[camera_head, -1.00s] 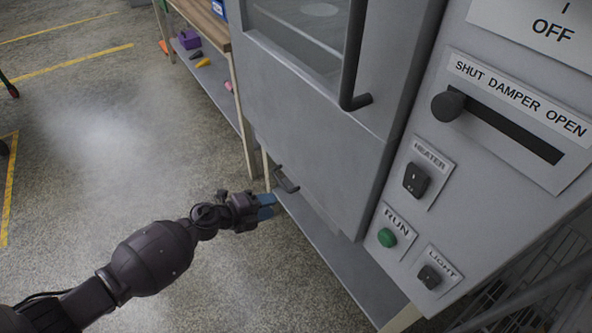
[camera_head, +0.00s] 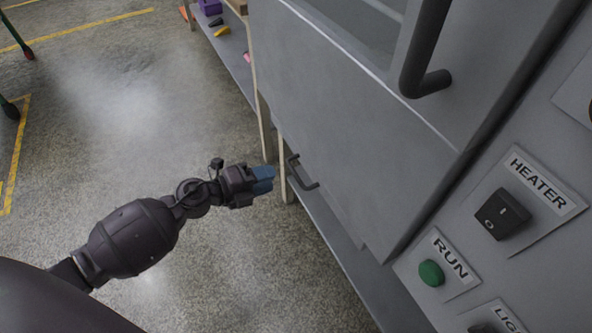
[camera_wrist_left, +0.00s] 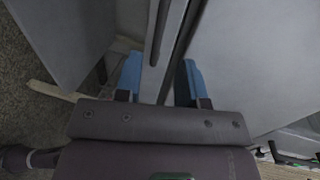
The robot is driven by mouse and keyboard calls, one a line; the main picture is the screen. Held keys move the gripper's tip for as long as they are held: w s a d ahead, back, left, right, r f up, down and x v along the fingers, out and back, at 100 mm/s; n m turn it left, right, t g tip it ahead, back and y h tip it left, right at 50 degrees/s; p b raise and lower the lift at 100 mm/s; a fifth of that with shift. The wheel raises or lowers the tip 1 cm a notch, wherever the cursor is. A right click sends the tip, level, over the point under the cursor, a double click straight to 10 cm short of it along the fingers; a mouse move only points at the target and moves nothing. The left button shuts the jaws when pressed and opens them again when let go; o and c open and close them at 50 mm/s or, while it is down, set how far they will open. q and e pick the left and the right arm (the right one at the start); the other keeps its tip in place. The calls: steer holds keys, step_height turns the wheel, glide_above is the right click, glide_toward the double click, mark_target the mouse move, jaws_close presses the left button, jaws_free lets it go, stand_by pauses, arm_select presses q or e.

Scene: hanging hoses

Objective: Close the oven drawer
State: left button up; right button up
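The oven (camera_head: 345,125) is a large grey cabinet on the right in the head view. A small dark handle (camera_head: 302,174) is low on its front, below the big door handle (camera_head: 425,55). It looks like the drawer handle, but I cannot tell how far out the drawer is. My left gripper (camera_head: 268,181) has blue fingertips and is just left of the small handle, with no clear contact. In the left wrist view my left gripper (camera_wrist_left: 160,78) is open, its blue fingers apart. A dark bar (camera_wrist_left: 158,35) and grey panels show beyond them. My right gripper is not in view.
A heater switch (camera_head: 502,214) and a green run button (camera_head: 431,273) are on the panel at right. A shelf bench (camera_head: 240,65) with small items stands behind the oven. The floor (camera_head: 110,140) at left is mostly clear.

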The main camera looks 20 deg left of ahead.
mark_target(292, 172)
arm_select(q)
steer(key=b+x, duration=0.1)
steer(key=x, duration=0.6)
steer(key=shift+w+d+f, duration=0.15)
steer(key=shift+w+d, duration=0.1)
steer(key=shift+w, duration=0.05)
jaws_close()
